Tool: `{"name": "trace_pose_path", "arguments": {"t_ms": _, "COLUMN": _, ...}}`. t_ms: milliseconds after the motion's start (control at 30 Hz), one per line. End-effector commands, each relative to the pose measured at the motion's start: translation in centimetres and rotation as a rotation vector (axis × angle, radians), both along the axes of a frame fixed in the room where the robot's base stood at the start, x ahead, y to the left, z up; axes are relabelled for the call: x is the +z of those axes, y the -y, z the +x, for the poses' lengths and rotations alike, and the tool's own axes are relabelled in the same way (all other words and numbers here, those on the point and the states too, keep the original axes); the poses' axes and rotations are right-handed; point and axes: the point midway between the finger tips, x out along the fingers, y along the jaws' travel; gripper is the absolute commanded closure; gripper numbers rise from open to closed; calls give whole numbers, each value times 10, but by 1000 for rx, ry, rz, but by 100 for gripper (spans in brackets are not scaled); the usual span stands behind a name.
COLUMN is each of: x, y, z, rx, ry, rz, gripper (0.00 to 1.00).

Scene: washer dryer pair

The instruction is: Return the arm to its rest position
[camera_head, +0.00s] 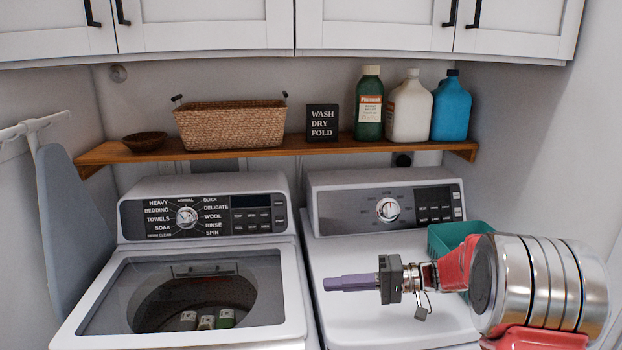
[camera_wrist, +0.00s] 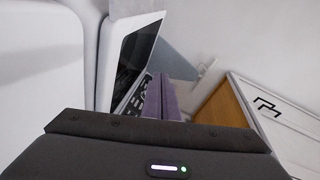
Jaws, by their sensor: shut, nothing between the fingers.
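My gripper (camera_head: 348,283) shows in the head view in front of the dryer, its purple fingers closed together and pointing left, with nothing between them. The arm comes in from the right side of the picture. The fingers hang in the air over the right machine's white top and touch nothing that I can see. In the wrist view the purple fingers (camera_wrist: 160,97) lie side by side, with the washer panel beyond them.
The washer (camera_head: 190,260) stands left with several small items inside its drum. The dryer (camera_head: 385,245) stands right, with a teal bin (camera_head: 452,236) on top behind my arm. A wooden shelf (camera_head: 290,147) holds a basket and bottles. An ironing board (camera_head: 70,230) leans at left.

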Motion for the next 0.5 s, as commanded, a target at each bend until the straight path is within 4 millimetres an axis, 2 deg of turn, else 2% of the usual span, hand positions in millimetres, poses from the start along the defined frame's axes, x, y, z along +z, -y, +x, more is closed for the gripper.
{"name": "trace_pose_path", "arguments": {"t_ms": 200, "x": 12, "y": -17, "z": -43, "rx": 44, "ry": -62, "rz": -169, "gripper": 100}}
{"name": "trace_pose_path", "arguments": {"t_ms": 500, "x": 18, "y": -26, "z": -101, "rx": 62, "ry": -121, "rz": -409, "gripper": 100}}
